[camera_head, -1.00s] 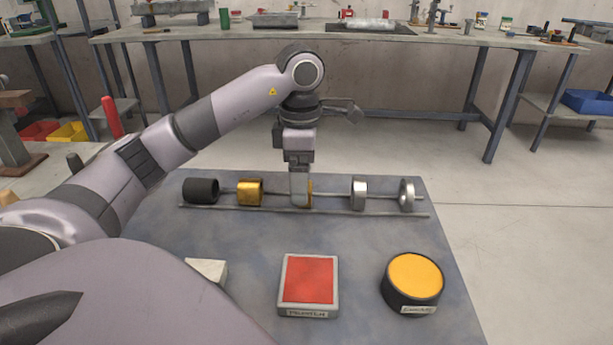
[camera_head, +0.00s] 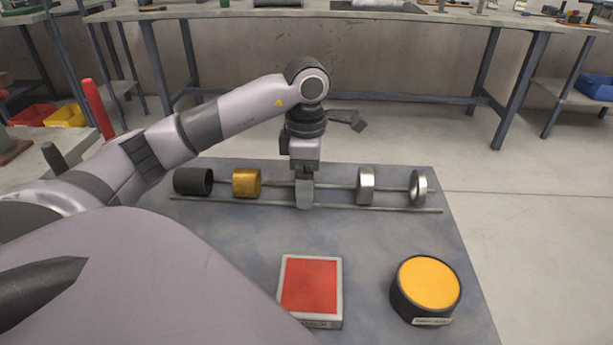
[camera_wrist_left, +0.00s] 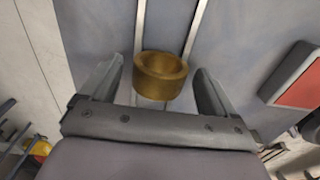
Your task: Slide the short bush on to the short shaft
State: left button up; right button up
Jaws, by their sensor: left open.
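A brass ring-like bush (camera_wrist_left: 160,75) lies between the two fingers of my left gripper in the left wrist view, apart from both. I cannot tell whether the rod passes through it. In the head view it is hidden behind my left gripper (camera_head: 304,196), which points down at the rods. My left gripper is open. A longer brass bush (camera_head: 246,183) sits to its left, with a black cylinder (camera_head: 193,182) further left. The back rod (camera_head: 337,187) and front rod (camera_head: 380,209) run side by side. I cannot tell which is the short shaft. My right gripper is not in view.
Two silver rings (camera_head: 366,186) (camera_head: 418,188) are at the right of the back rod. A red square pad (camera_head: 310,286) and a round black-and-yellow pad (camera_head: 428,284) are on the near side of the grey table (camera_head: 390,240). A workbench (camera_head: 420,14) stands behind.

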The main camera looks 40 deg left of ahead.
pick_arm(q)
jog(key=shift+f, duration=0.25)
jog(key=c, duration=1.3)
jog(key=shift+o, duration=0.2)
